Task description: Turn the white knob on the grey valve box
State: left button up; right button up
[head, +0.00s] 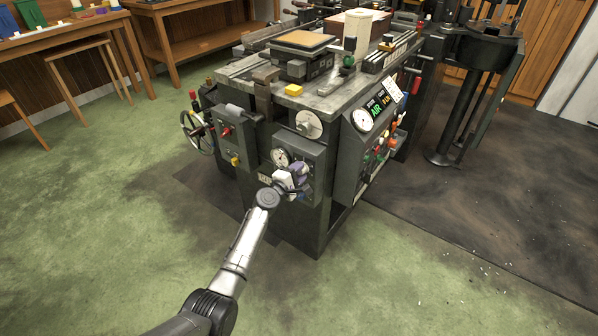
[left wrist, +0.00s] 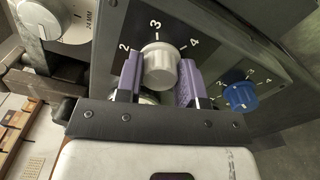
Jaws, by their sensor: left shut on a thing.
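The white knob (left wrist: 160,66) sits on the grey valve box (left wrist: 214,52) in the left wrist view, with a scale marked 2, 3 and 4 around it. The 3 stands above the knob. My left gripper (left wrist: 159,80) has its two purple fingers on either side of the knob and is shut on it. In the head view my left gripper (head: 299,178) is at the front of the grey valve box (head: 313,158), low on the machine, and it hides the knob there. My right gripper is in neither view.
A blue knob (left wrist: 240,96) with its own scale is right of the white one. A larger pale knob marked 24 MM (left wrist: 66,18) is at upper left. A gauge (head: 281,157) is just above my gripper. A handwheel (head: 197,132) stands left.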

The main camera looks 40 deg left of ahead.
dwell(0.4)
pick_arm(q)
jog(key=o, duration=0.9)
jog(key=s+p, duration=0.1)
jog(key=s, duration=0.3)
jog(key=s+p, duration=0.2)
jog(key=s, duration=0.3)
jog(key=s+p, duration=0.2)
jog(key=s, duration=0.2)
jog(key=shift+s+d, duration=0.25)
jog(key=shift+s, duration=0.15)
